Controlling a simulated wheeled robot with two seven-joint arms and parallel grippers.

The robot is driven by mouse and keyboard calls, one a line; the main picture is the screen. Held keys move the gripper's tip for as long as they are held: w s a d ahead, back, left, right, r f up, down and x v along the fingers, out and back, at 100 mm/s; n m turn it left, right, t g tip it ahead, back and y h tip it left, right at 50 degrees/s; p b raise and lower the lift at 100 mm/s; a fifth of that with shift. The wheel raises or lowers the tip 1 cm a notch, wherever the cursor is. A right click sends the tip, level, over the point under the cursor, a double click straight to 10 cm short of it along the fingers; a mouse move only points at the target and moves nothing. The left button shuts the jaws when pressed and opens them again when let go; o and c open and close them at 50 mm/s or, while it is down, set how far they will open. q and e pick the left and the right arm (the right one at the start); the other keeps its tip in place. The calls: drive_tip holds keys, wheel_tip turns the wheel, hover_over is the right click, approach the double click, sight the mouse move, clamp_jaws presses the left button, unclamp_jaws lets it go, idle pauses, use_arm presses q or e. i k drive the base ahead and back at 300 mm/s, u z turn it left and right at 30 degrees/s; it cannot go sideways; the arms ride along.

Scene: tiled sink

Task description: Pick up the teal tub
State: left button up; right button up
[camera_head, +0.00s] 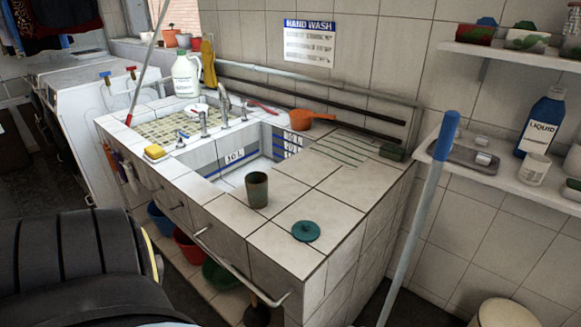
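A small round teal object (306,231) lies on the tiled counter, near its front right part. It looks low and flat, with a small knob on top, more like a lid or a shallow lidded tub. A dark grey-green cup (257,190) stands upright to its left, close to the sink basin's edge. The two are apart. Neither of my grippers is in view.
The sink basin (230,160) opens behind the cup. An orange pan (305,119) sits at the back. A blue-topped pole (420,220) leans at the counter's right side, near a shelf (510,180). A rail (235,265) runs along the counter front. Tiles around the teal object are clear.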

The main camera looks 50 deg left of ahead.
sight(257, 191)
drive_tip(key=u, duration=0.75)
drive_tip(key=k, duration=0.2)
drive_tip(key=u, duration=2.2)
drive_tip(key=k, duration=1.15)
drive_tip(key=u, duration=1)
drive_tip(key=i, duration=0.95)
drive_tip(key=z, duration=0.65)
drive_tip(key=i, duration=1.65)
drive_tip(key=z, duration=1.75)
drive_tip(key=i, duration=0.7)
drive_tip(key=z, duration=0.65)
